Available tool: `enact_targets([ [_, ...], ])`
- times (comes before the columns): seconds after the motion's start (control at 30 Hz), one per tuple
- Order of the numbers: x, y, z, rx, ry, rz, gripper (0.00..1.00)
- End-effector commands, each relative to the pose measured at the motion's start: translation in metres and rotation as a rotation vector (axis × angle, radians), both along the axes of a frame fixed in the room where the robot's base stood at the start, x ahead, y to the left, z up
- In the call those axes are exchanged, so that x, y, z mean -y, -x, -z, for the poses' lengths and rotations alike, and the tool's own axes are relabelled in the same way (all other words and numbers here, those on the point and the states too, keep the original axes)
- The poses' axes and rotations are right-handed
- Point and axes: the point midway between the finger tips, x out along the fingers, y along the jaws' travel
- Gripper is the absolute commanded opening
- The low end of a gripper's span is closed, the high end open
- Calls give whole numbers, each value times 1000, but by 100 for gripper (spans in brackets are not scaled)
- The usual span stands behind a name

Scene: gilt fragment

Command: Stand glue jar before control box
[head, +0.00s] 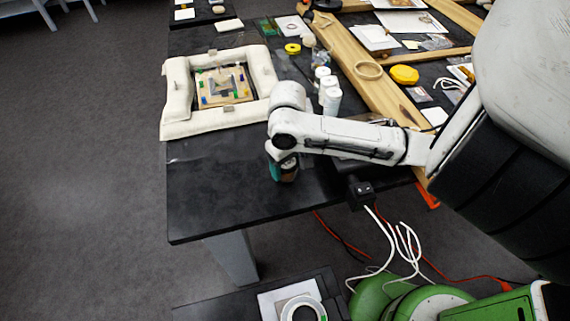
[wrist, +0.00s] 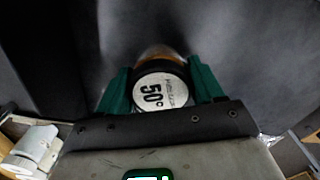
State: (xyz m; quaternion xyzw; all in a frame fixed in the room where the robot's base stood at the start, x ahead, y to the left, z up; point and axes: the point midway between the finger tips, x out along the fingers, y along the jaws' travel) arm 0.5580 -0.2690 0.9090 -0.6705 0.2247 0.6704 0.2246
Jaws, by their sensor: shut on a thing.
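The glue jar (wrist: 160,92) is between the green fingers of my gripper (wrist: 158,88) in the wrist view. It has a round lid with a pale label reading "50" and a dark rim; a little amber body shows beyond it. In the head view my gripper (head: 281,170) points down over the black table's near part, and the jar (head: 290,171) shows partly beside a finger. I cannot tell whether the jar's base touches the table. A small black box (head: 360,193) with white cables, seemingly the control box, is at the table's edge, right of my gripper.
A white padded frame (head: 178,98) around a small panel lies on the table (head: 215,190) at the left. White bottles (head: 331,100) stand behind my arm. Wooden beams (head: 362,75) and a yellow container (head: 404,75) lie farther back. The table's front left is bare.

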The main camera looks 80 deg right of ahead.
Motion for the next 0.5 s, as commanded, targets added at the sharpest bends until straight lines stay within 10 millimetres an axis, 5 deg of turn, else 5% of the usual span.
enact_targets([
  [0.17,0,0,3,0,0,0,24],
  [0.2,0,0,3,-1,-1,0,68],
  [0.5,0,0,3,-1,-1,0,91],
])
